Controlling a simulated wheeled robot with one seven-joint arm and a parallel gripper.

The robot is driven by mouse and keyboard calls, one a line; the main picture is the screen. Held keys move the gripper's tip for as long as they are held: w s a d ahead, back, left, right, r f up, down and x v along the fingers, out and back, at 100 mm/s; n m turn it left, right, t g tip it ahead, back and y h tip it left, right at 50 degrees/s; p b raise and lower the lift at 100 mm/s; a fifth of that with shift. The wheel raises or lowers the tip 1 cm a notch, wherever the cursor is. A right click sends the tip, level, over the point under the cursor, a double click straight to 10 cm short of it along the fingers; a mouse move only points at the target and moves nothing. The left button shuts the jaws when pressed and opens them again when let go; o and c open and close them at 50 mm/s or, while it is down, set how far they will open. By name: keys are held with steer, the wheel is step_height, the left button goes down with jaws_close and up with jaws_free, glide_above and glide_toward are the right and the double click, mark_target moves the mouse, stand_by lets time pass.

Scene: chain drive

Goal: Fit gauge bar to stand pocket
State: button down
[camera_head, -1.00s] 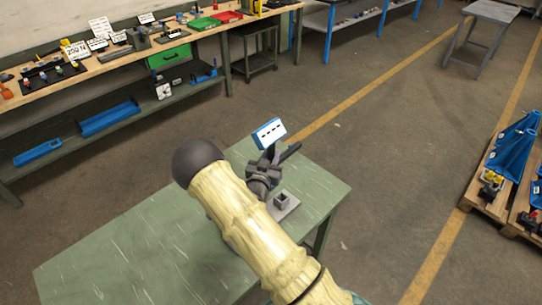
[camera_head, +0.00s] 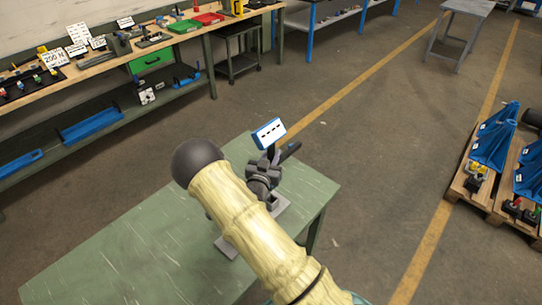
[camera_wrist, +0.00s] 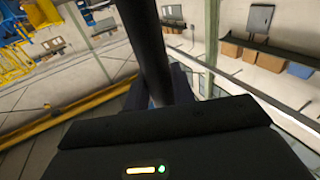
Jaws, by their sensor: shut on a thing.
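My gripper (camera_head: 264,174) is shut on a dark bar, which I take for the gauge bar (camera_head: 290,150). In the head view it sticks out to the upper right. In the wrist view the bar (camera_wrist: 146,50) runs up from the jaws, largely hiding the fingertips. The grey stand (camera_head: 279,208) lies on the green table, below my gripper in the picture. My arm and gripper cover much of the stand and its square pocket. The bar appears apart from the pocket; its height above the stand is unclear.
The green table (camera_head: 130,255) is mostly bare left of my arm. A blue-and-white box (camera_head: 268,132) shows just above my gripper. A workbench (camera_head: 105,62) with tools stands at the back left. Pallets (camera_head: 465,190) with blue parts stand at the right, with open floor between.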

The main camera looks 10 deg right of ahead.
steer(key=shift+r, duration=0.1)
steer(key=shift+f+b, duration=2.8)
steer(key=shift+b, duration=1)
